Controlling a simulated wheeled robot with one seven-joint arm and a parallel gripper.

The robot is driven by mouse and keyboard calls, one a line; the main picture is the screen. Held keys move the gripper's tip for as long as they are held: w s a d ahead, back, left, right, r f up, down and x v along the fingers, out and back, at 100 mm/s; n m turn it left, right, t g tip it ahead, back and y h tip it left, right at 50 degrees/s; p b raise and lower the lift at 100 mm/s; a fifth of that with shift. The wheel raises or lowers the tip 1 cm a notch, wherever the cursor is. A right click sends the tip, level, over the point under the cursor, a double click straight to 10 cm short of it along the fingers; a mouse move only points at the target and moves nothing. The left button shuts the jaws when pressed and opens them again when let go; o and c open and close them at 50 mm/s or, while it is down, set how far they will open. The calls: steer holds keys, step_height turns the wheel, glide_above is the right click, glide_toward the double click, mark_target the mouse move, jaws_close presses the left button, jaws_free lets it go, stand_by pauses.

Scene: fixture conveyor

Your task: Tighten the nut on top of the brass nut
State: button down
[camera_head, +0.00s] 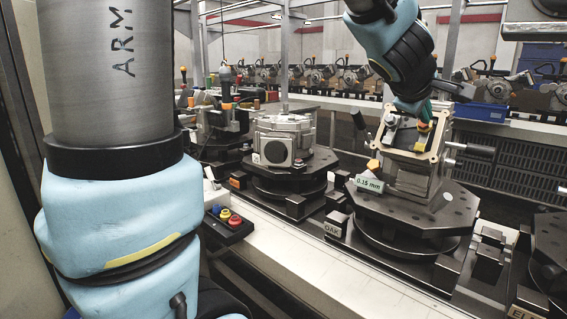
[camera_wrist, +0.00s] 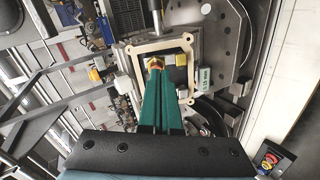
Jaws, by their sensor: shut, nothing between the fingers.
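My gripper (camera_head: 426,108) has green fingers, shut with nothing held between them. It reaches down from the upper right into the cream square frame (camera_head: 437,137) on top of a fixture. In the wrist view, the fingertips (camera_wrist: 157,72) end at a small brass-coloured nut (camera_wrist: 154,65) with orange-red beside it, inside the frame (camera_wrist: 142,48). The fingers partly cover it, and I cannot tell whether they touch it. In the head view, a small orange-red and yellow piece (camera_head: 424,127) shows just under the fingertips. I cannot make out a separate upper nut.
Another brass-coloured hex piece (camera_head: 373,165) stands by the frame's front left corner, above a "0.15 mm" label (camera_head: 369,185). The fixture stands on a dark turntable (camera_head: 400,215) on the conveyor. Another fixture (camera_head: 283,150) is to its left. A button box (camera_head: 229,224) sits in front.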

steer(key=shift+w+d+f+n+b, duration=0.35)
steer(key=shift+w+d+f+n, duration=0.1)
steer(key=shift+w+d, duration=0.3)
steer(key=shift+w+d+f+n+b, duration=0.3)
steer(key=shift+w+d+n, duration=0.2)
steer(key=shift+w+d, duration=0.25)
steer(key=shift+w+d+f+n+b, duration=0.4)
steer(key=shift+w+d, duration=0.2)
steer(key=shift+d, duration=0.25)
steer(key=shift+w+a+f, duration=0.15)
steer(key=shift+w+a, duration=0.2)
steer(key=shift+a, duration=0.15)
steer(key=shift+s+d, duration=0.1)
steer(key=p, duration=0.3)
glide_toward(431, 127)
steer(key=shift+s+d, duration=0.25)
steer(key=shift+d, duration=0.15)
